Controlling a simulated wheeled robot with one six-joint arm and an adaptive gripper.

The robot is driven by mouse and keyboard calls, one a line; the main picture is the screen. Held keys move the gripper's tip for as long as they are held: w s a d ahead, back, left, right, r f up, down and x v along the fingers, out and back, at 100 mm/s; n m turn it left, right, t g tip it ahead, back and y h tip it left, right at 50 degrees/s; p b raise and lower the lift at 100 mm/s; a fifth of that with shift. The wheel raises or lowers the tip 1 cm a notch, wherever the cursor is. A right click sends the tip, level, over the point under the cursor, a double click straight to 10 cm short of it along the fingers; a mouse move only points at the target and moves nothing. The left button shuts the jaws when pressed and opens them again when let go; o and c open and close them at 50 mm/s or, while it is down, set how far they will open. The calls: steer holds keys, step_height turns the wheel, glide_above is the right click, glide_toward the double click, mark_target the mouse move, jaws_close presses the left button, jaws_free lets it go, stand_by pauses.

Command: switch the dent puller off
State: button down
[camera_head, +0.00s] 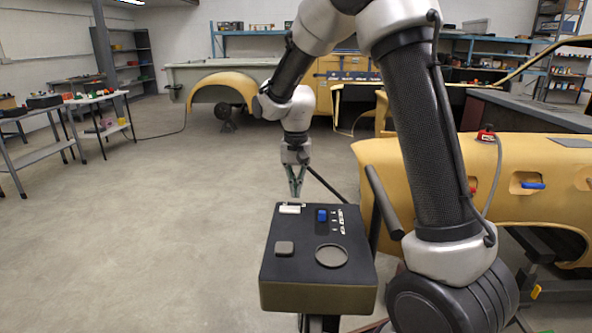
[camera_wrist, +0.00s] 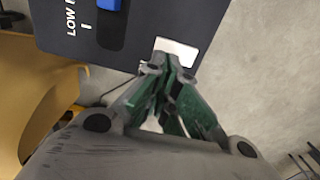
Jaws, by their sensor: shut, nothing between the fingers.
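The dent puller seems to be the dark box (camera_head: 290,260) in the head view, on a stand. Its top holds a white rectangular piece (camera_head: 290,209) at the far left edge, a blue slider (camera_head: 322,215) beside printed lettering, a grey square button (camera_head: 284,248) and a round grey disc (camera_head: 331,256). My gripper (camera_head: 296,194) is shut and empty, pointing down at the far edge by the white piece. In the wrist view, the fingertips (camera_wrist: 172,62) overlap the white piece (camera_wrist: 180,48); I cannot tell whether they touch it. The blue slider (camera_wrist: 108,4) is partly cut off there.
A yellow car panel (camera_head: 440,160) with a red-capped tool (camera_head: 486,134) and a cable stands right of the box. Work tables (camera_head: 100,102) stand at the left. The concrete floor (camera_head: 150,230) left of the box is clear.

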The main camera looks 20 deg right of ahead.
steer(key=shift+f, duration=1.85)
steer(key=shift+s+d+f, duration=0.1)
steer(key=shift+f, duration=0.25)
steer(key=shift+w+a+r, duration=0.35)
steer(key=shift+a, duration=0.3)
step_height(320, 180, up, 14)
steer(key=d, duration=0.1)
steer(key=shift+s+d, duration=0.4)
